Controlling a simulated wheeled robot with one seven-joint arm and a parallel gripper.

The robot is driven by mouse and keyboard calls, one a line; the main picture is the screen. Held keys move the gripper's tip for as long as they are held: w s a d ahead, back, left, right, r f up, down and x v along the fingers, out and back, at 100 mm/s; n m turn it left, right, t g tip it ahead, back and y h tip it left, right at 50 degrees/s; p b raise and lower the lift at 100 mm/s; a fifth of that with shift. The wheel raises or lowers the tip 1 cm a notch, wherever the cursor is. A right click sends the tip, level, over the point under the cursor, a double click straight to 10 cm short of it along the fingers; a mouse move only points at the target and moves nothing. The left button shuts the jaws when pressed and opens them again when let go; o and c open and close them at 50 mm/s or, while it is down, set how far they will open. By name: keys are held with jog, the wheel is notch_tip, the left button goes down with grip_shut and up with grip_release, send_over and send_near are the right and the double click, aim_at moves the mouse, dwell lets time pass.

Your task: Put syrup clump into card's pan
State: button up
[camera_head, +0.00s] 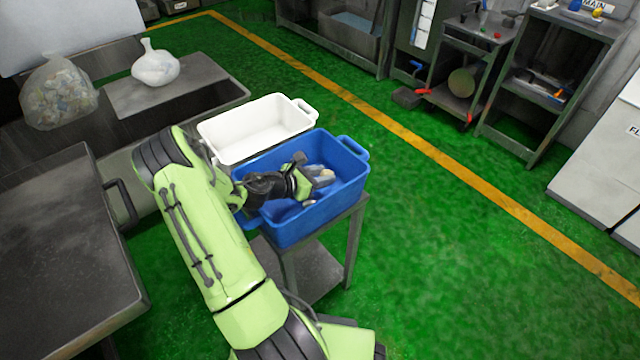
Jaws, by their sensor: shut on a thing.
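At this size I cannot tell whether that thing is the syrup clump. Another small pale piece (309,203) lies low in the blue pan, just below the gripper. The white pan (255,128) stands right behind the blue one and looks empty. My forearm and wrist hide the left part of the blue pan. I cannot make out a card on or near either pan.
The pans stand on a metal stand (350,245). A dark metal table (60,250) is at the left. A clear bag of scraps (58,93) and a white bag (155,64) are behind it. Shelves (530,90) line the back right. Open green floor (480,270) lies to the right.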

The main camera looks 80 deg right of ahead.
jog(key=shift+f, duration=0.55)
jog(key=shift+f, duration=0.1)
jog(key=shift+a+f, duration=0.15)
jog(key=shift+f, duration=0.4)
jog(key=o, duration=1)
jog(key=shift+a+f, duration=0.15)
jog(key=shift+f, duration=0.05)
jog(key=v, duration=0.2)
jog(key=r+p+v, duration=0.1)
jog(key=v, duration=0.2)
jog(key=p+v, duration=0.1)
jog(key=v, duration=0.1)
jog(key=shift+w+r, duration=0.15)
jog(key=shift+r, duration=0.35)
jog(key=shift+r, duration=0.1)
